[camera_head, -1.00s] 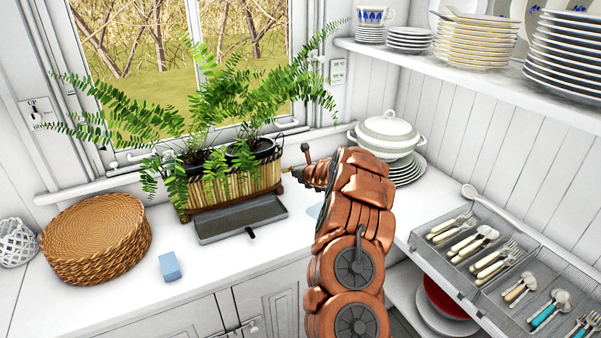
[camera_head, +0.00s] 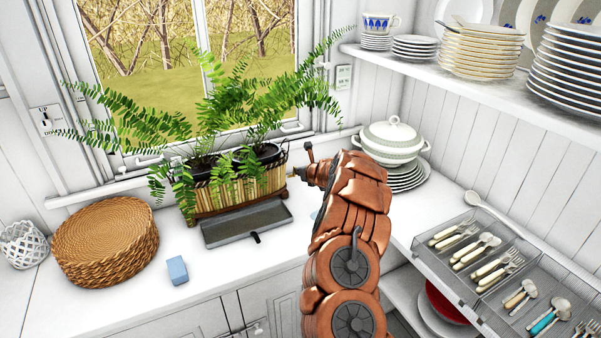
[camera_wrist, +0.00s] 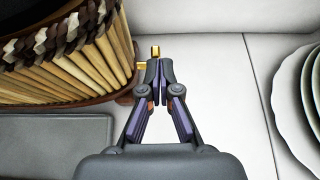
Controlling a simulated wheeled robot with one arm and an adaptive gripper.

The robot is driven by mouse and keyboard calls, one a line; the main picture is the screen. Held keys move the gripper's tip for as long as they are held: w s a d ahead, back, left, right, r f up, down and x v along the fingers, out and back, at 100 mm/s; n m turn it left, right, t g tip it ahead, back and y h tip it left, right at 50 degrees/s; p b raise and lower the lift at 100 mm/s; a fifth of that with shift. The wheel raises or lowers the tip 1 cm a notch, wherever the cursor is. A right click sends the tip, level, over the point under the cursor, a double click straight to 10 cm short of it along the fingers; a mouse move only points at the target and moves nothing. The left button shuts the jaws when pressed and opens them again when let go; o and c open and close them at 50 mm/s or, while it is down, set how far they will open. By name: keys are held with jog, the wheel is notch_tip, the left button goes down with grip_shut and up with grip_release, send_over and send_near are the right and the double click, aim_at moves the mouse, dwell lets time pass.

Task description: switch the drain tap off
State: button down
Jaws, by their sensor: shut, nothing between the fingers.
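The drain tap shows as a small brass fitting (camera_wrist: 155,51) just beyond my fingertips in the wrist view, low beside the right end of the bamboo planter (camera_wrist: 75,75). Its handle position cannot be told; my fingers hide part of it. My gripper (camera_wrist: 160,68) is shut and empty, its tips at or very near the brass; contact cannot be told. In the head view my gripper (camera_head: 301,173) is small, at the right end of the planter (camera_head: 240,190), which holds ferns (camera_head: 225,110).
A grey tray (camera_head: 245,224) with a black stub lies before the planter. A blue block (camera_head: 177,270) and woven mats (camera_head: 105,240) are at left. A tureen (camera_head: 393,142) on stacked plates and a cutlery tray (camera_head: 470,255) are at right. Some counter between is clear.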

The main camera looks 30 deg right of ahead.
jog(key=shift+r+p, duration=0.5)
jog(key=shift+r, duration=0.3)
jog(key=s+r+p, duration=0.4)
jog(key=r, duration=0.5)
jog(key=shift+a+p, duration=0.2)
jog(key=shift+p, duration=0.15)
jog(key=shift+s, duration=0.15)
